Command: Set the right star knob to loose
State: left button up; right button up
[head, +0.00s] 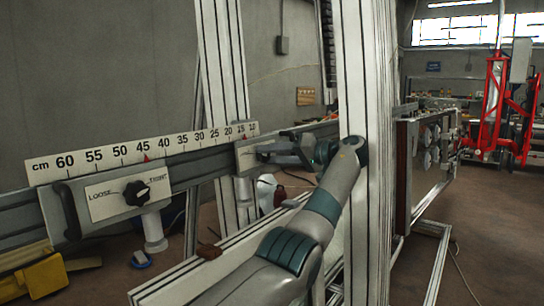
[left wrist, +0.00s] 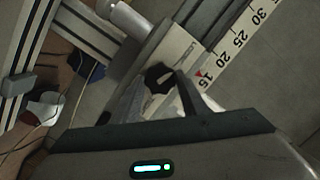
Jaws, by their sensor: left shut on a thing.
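The right star knob (left wrist: 160,77) is black with a pale pointer mark and sits on a white label plate (left wrist: 180,50). My left gripper (left wrist: 160,92) has one finger on each side of the knob and is shut on it. In the head view, my left gripper (head: 284,150) reaches the right carriage plate (head: 247,158) from the right, and its fingers hide most of the knob. The lettering near the knob is too small to read surely, so I cannot tell its setting. My right gripper is in neither view.
A left star knob (head: 136,193) sits on a plate marked LOOSE and TIGHT. A centimetre scale (head: 120,155) runs along the rail above both carriages. A thick white upright post (head: 365,80) stands close beside my left arm. A yellow part (head: 40,275) lies lower left.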

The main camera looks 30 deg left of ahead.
pick_arm(q)
jog(key=shift+f+n, duration=0.1)
jog(key=shift+n, duration=0.2)
jog(key=o, duration=1)
jog(key=shift+o, duration=0.2)
